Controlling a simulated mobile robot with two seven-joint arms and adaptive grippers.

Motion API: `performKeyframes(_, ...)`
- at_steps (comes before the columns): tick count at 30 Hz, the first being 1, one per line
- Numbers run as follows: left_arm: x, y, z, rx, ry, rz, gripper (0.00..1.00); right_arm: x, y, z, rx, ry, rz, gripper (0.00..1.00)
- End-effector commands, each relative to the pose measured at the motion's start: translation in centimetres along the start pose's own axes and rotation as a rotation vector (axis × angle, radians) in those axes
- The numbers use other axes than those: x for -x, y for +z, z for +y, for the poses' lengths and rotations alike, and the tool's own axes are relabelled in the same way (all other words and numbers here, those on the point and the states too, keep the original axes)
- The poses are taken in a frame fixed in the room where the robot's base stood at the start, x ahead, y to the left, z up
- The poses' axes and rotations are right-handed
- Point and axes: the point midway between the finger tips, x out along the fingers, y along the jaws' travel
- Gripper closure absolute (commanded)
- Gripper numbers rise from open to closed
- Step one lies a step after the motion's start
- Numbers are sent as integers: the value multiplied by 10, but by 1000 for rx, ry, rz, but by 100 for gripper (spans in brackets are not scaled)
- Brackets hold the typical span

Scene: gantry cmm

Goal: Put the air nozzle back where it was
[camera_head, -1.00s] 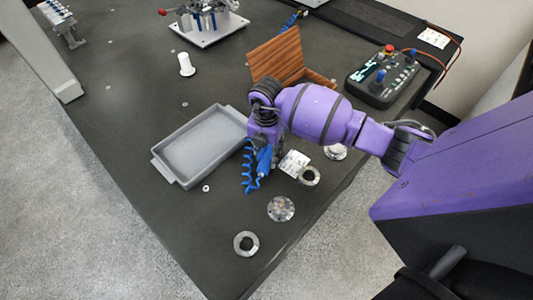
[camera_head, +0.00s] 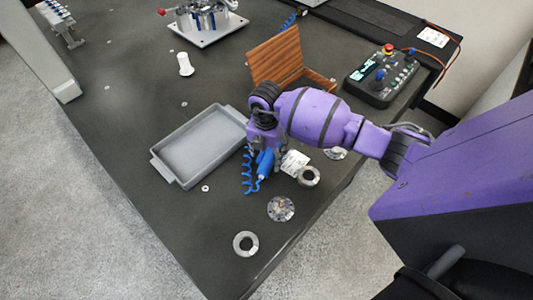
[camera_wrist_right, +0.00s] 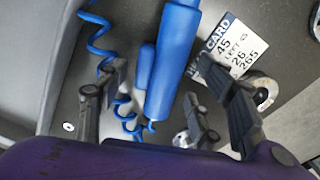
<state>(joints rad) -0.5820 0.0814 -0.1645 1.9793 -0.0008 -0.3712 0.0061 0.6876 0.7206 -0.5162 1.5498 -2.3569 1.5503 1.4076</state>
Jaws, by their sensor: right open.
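The blue air nozzle (camera_head: 265,164) shows under my right wrist in the head view, near the table's front right edge. Its coiled blue hose (camera_head: 248,172) is just left of it. In the right wrist view, the nozzle body (camera_wrist_right: 172,60) lies between the spread fingers of my right gripper (camera_wrist_right: 160,85), with visible gaps on both sides. The gripper is open, and the coiled hose (camera_wrist_right: 97,38) passes by its left finger. In the head view my right gripper (camera_head: 265,150) is partly hidden by its own wrist. My left gripper is not in view.
A grey tray (camera_head: 165,168) stands left of the nozzle. A printed card (camera_head: 295,163) and metal rings (camera_head: 309,176) lie to the right. A metal disc (camera_head: 281,208) and another ring (camera_head: 245,243) lie nearer the front. A wooden box (camera_head: 276,60) and control pendant (camera_head: 380,80) stand behind.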

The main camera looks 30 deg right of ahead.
Motion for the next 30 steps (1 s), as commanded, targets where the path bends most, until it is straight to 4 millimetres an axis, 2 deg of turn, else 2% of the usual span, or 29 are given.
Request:
performKeyframes(15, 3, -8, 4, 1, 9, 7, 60, 100, 1, 1, 1, 4, -4, 39)
performKeyframes(21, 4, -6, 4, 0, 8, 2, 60, 117, 0, 1, 0, 2, -2, 39)
performKeyframes(30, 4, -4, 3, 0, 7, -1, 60, 119, 0, 0, 0, 2, -1, 39)
